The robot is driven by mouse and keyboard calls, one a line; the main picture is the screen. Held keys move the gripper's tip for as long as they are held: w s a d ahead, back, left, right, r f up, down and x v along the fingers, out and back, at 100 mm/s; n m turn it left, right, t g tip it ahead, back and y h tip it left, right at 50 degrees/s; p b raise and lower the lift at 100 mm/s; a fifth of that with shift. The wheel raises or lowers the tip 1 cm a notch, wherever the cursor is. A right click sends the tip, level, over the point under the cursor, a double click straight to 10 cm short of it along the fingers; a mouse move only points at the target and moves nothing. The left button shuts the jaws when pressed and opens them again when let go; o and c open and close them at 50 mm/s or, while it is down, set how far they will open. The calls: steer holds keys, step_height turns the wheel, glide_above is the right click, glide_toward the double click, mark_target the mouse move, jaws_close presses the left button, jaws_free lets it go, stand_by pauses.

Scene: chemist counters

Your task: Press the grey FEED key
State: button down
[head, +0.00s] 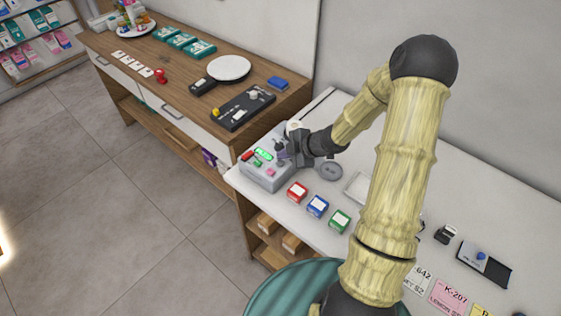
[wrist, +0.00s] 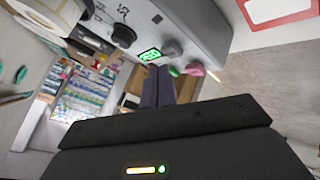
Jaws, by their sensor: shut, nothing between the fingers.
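A grey printer-like device (head: 262,178) stands at the left end of the white counter, with a lit green display (head: 264,153), a red part (head: 247,155), a green key (head: 258,163) and a pink key (head: 271,171). My gripper (head: 283,154) is over its right side, fingers shut and empty. In the wrist view the shut fingers (wrist: 157,72) overlap the area just below the display (wrist: 150,54). A grey rounded part (wrist: 172,48) shows beside the display; I cannot read a FEED label or tell if it is the key. Contact cannot be told.
A grey round dish (head: 329,170) lies right of the device. A wooden counter (head: 180,65) with a black panel (head: 243,107) is behind left.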

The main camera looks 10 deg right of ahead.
mark_target(284, 163)
steer(key=shift+f, duration=0.45)
steer(key=shift+f+b, duration=0.4)
steer(key=shift+b, duration=0.15)
stand_by(0.7)
steer(key=shift+r+p, duration=0.9)
step_height(284, 163, up, 5)
steer(key=p, duration=0.5)
stand_by(0.9)
